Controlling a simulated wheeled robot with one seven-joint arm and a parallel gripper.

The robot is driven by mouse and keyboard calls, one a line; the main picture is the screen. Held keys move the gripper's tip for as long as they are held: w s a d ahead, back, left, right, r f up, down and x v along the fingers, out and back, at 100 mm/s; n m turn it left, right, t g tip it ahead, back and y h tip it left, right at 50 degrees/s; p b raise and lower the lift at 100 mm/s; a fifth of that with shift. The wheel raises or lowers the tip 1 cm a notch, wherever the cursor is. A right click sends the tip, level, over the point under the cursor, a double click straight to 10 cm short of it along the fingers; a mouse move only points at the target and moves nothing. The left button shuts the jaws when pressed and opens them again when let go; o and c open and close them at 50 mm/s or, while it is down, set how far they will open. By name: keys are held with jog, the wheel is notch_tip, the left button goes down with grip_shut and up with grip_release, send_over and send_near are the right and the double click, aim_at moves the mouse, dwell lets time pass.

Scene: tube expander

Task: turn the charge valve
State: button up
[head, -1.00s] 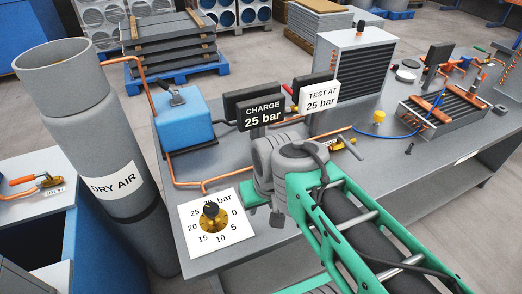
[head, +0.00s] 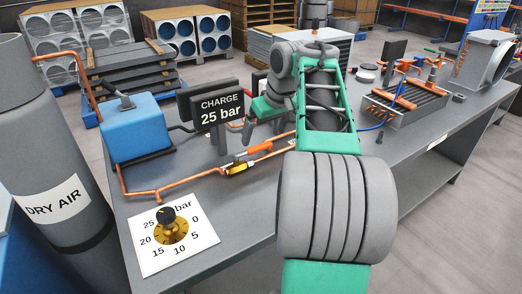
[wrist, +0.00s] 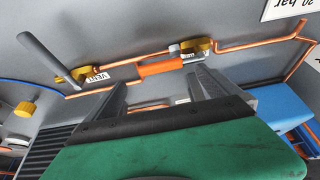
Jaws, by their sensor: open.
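The charge valve shows in the head view as a yellow body (head: 238,168) on the copper pipe with an orange lever (head: 259,149). In the wrist view, its yellow body (wrist: 196,46) is near the top centre, and its orange lever (wrist: 160,67) lies along the pipe. My gripper (head: 258,134) is open just above the lever. In the wrist view, my gripper's two fingertips (wrist: 158,84) are on either side of the lever's line, holding nothing. I cannot tell whether a finger touches it. The sign "CHARGE 25 bar" (head: 220,111) stands behind the valve.
A vent valve (wrist: 74,75) with a grey lever is left of the charge valve in the wrist view. The gauge (head: 172,230) is at the bench's front left, near the blue pump (head: 152,124). The grey dry air cylinder (head: 45,150) stands at left.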

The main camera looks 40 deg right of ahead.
aim_at(260, 146)
jog(key=b+x, duration=0.1)
jog(key=x, duration=0.4)
jog(key=shift+w+f, duration=0.1)
jog(key=shift+f, duration=0.25)
jog(key=c, duration=2)
